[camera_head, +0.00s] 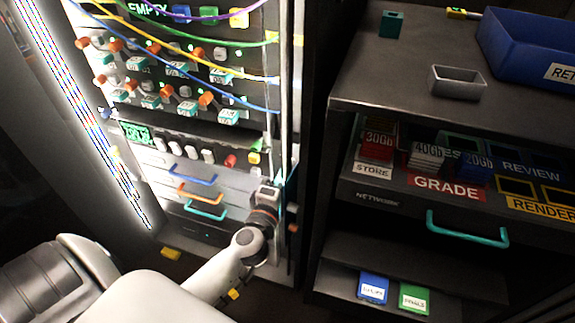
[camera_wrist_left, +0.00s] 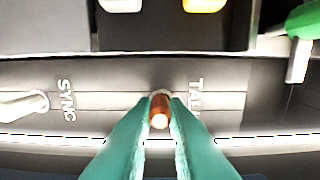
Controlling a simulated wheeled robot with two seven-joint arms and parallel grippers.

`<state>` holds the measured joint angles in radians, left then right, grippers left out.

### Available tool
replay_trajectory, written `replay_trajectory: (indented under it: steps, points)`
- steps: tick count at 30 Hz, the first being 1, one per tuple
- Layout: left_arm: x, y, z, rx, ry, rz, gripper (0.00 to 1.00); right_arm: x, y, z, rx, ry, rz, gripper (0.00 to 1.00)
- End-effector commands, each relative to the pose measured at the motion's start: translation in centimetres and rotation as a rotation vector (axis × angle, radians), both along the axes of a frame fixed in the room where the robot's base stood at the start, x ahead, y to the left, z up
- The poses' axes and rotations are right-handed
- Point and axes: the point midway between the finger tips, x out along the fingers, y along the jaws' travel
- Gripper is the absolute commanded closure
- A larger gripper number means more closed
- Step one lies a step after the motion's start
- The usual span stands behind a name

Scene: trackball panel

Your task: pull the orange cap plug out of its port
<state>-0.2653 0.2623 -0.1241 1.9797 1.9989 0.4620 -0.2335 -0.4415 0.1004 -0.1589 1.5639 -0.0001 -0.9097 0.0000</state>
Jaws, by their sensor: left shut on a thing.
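The orange cap plug (camera_wrist_left: 160,111) is in the middle of the left wrist view, end-on, with a pale tip. It is in front of the grey panel strip beside a label that reads "TALL", the rest hidden by a finger. My left gripper (camera_wrist_left: 160,104) has teal fingers closed on the plug from both sides. How deep the plug sits in its port cannot be told. In the head view my left arm reaches to the lower right of the rack, and its wrist (camera_head: 262,216) hides the plug. My right gripper is not in view.
A white plug (camera_wrist_left: 22,106) stands left of the "SYNC" label. A green part (camera_wrist_left: 303,25) hangs at the upper right. The rack's colored handles (camera_head: 200,197) lie left of my wrist. A dark cabinet (camera_head: 345,85) with a blue bin (camera_head: 525,45) stands to the right.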

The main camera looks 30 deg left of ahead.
Motion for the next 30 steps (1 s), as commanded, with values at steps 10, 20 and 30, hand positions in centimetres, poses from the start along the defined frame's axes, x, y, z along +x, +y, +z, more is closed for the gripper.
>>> replay_trajectory:
  steps: [10, 20, 30]
  points:
    - [-1.4, -0.4, -0.1, -0.001, 0.002, 0.0, 1.0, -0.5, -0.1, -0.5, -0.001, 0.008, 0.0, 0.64]
    - [-2.7, -0.7, -0.1, -0.001, 0.002, 0.0, 1.0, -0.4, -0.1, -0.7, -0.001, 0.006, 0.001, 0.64]
    - [-4.1, -1.0, -0.1, 0.0, 0.001, 0.0, 1.0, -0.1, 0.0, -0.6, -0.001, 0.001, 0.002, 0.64]
